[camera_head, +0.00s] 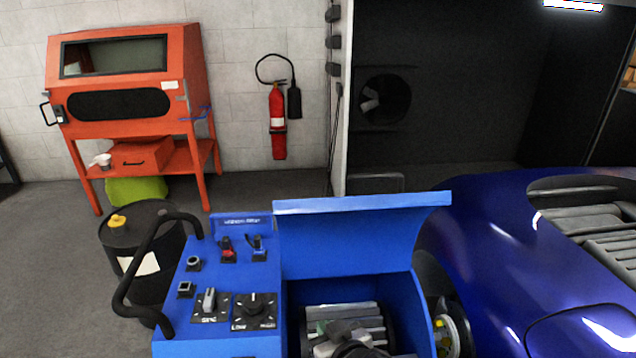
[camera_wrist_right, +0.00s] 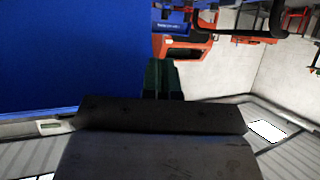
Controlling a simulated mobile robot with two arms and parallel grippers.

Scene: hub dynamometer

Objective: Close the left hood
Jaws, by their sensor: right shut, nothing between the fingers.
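The blue hood (camera_head: 360,235) stands raised on the blue dynamometer unit, with its top edge tilted up and the bay below it open. My right gripper (camera_head: 328,328) is low in front of the hood, over the open bay, in the head view. In the right wrist view its dark green fingers (camera_wrist_right: 163,78) are together with nothing between them. A large blue surface (camera_wrist_right: 70,55), apparently the hood, lies close beside them there; I cannot tell whether they touch. My left gripper is not in view.
The control panel (camera_head: 225,290) with knobs and a black handle (camera_head: 140,270) is left of the bay. A black drum (camera_head: 150,225) stands behind it. A dark blue car (camera_head: 500,250) is close on the right. An orange cabinet (camera_head: 125,85) stands at the back left.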

